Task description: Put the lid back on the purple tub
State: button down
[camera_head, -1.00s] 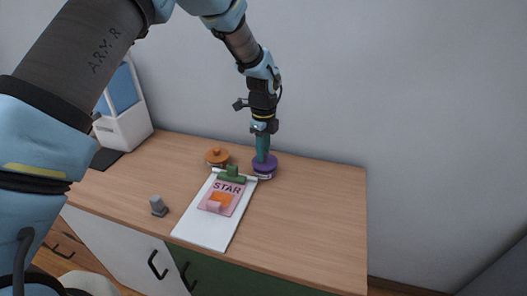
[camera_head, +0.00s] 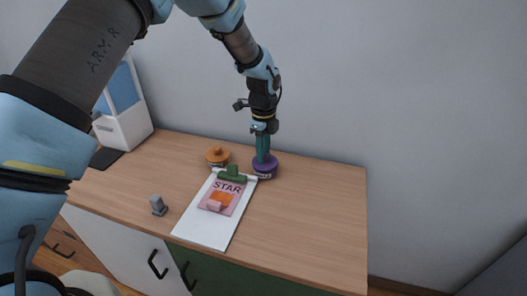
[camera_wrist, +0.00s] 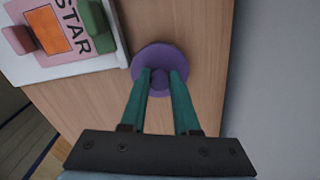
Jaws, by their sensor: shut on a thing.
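The purple lid (camera_wrist: 145,60) is round with a small knob, and my gripper (camera_wrist: 160,78) is shut on that knob in the wrist view. In the head view the purple lid (camera_head: 264,160) sits at the top of the tub (camera_head: 265,174), whose pale side shows just below the lid's rim. My gripper (camera_head: 263,155) points straight down there, at the back of the counter. The lid looks level on the tub. Whether it is fully seated I cannot tell. The wrist view shows the lid from above and hides the tub.
A clipboard (camera_head: 203,230) with a STAR card lies left of the tub, its green clip close by. An orange lidded tub (camera_head: 217,156) stands to the left behind it. A grey object (camera_head: 158,205) stands at front left. The wooden counter (camera_head: 310,210) is clear on the right.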

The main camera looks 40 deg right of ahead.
dwell(0.4)
jog(key=shift+c, duration=0.4)
grip_release()
jog(key=shift+r, duration=0.1)
jog(key=shift+r+p, duration=2.25)
jog(key=shift+r, duration=1.15)
jog(key=shift+c, duration=0.2)
grip_shut()
jog(key=shift+f, duration=0.15)
jog(key=shift+f+b, duration=1.35)
jog(key=shift+f, duration=0.8)
